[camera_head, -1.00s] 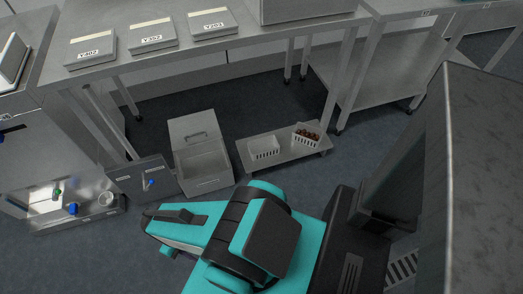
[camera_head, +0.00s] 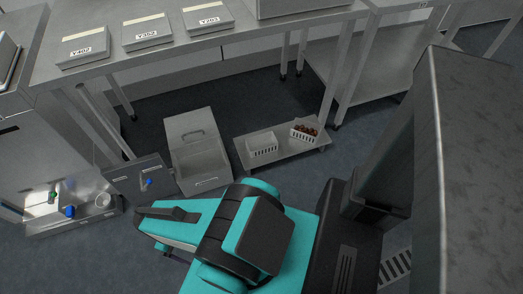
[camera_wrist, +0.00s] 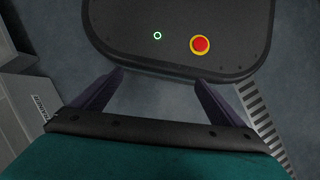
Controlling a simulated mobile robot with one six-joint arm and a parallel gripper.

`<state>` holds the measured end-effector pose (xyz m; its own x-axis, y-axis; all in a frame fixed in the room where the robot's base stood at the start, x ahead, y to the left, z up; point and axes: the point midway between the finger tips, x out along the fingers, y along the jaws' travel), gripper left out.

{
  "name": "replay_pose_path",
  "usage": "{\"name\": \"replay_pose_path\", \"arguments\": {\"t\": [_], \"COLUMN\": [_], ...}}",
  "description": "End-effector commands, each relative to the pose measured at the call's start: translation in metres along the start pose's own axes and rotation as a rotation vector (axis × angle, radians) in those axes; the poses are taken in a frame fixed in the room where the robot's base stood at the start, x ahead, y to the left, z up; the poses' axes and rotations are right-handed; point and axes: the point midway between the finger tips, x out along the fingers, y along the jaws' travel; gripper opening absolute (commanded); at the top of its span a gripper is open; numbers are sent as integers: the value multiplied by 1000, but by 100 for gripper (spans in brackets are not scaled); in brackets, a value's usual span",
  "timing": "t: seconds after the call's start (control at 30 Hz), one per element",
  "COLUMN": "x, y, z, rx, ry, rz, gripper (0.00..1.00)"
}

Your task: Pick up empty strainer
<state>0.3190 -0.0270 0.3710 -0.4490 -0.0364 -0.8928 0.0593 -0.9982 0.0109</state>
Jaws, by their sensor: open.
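A white slotted basket, the empty strainer (camera_head: 262,144), stands upright on the left part of a low grey bench (camera_head: 285,152) on the floor, in the head view. A second white strainer (camera_head: 303,137) on the same bench holds brown dates (camera_head: 305,128). In the wrist view my gripper (camera_wrist: 160,80) is open with nothing between its fingers. It points down at my own dark base, away from the strainers. In the head view my arm is folded in the foreground, and the fingers are hidden there.
An open grey bin (camera_head: 200,165) stands left of the bench. A steel table (camera_head: 180,50) with several labelled boxes (camera_head: 147,31) spans above. A tall dark panel (camera_head: 480,160) blocks the right. Floor before the bench is clear.

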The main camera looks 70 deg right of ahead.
Motion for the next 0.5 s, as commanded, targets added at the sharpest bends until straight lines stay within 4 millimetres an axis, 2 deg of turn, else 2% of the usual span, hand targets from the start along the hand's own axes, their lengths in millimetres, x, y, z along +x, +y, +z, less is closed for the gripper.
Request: {"name": "replay_pose_path", "arguments": {"t": [0.03,0.27,0.5], "x": [11,30,46], "y": [24,88,164], "z": [-13,-55,-90], "rx": [-9,-91,-178], "ry": [2,1,-29], "rz": [13,95,189], "gripper": [100,100,100]}}
